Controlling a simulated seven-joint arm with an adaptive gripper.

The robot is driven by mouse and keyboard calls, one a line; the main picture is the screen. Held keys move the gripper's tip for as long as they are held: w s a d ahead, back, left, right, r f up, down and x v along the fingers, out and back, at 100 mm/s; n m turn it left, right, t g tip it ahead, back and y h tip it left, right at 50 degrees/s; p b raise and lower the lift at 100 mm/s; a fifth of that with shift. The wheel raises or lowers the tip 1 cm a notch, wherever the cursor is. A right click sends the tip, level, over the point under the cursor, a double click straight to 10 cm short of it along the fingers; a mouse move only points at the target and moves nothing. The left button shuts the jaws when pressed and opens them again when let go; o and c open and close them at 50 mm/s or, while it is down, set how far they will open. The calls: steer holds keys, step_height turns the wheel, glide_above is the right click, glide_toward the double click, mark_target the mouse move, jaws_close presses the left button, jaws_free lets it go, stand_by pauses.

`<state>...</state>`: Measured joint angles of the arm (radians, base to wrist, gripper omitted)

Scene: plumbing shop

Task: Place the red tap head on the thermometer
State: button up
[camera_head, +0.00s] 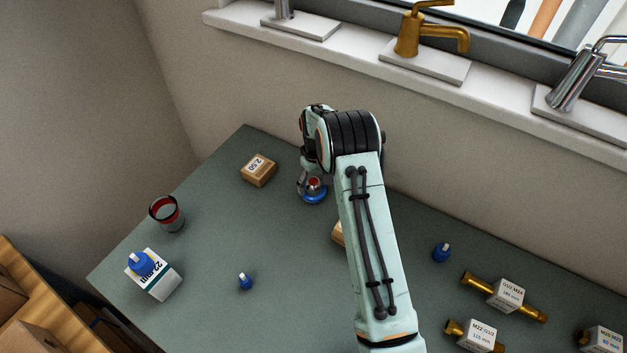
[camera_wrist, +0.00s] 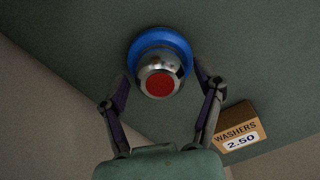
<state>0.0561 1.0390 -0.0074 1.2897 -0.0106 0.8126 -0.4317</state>
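A chrome tap head with a red disc on top (camera_wrist: 160,83) stands above a round blue ring (camera_wrist: 160,38). It also shows in the head view as the red-topped tap head (camera_head: 314,184) over the blue round base (camera_head: 315,198). The blue part may be the thermometer; I cannot tell, nor whether the tap head rests on it or is fixed to it. My gripper (camera_wrist: 162,72) is above, its fingers on either side of the chrome body, apart with visible gaps. In the head view my gripper is mostly hidden behind my wrist.
A washers box (camera_wrist: 238,127) lies nearby, also at left in the head view (camera_head: 258,171). A dark red-rimmed cup (camera_head: 166,214), a white box (camera_head: 158,281) with a blue-topped piece, small blue pieces (camera_head: 245,282) and brass fittings (camera_head: 480,335) lie around. The wall is behind.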

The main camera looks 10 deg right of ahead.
mark_target(313, 181)
steer(key=s+r, duration=0.2)
steer(key=r, duration=0.7)
steer(key=s+r, duration=0.3)
steer(key=r, duration=0.6)
steer(key=s+a+r+m, duration=0.1)
steer(key=s+a+r, duration=0.15)
steer(key=s, duration=0.75)
steer(key=s+a+r+m, duration=0.1)
steer(key=s+r, duration=0.3)
steer(key=s, duration=0.6)
steer(key=s+f+m, duration=0.1)
steer(key=s+f, duration=0.1)
steer(key=s, duration=0.8)
steer(key=shift+s+a+f+y, duration=0.25)
steer(key=shift+a+y, duration=0.15)
steer(key=shift+a, duration=0.05)
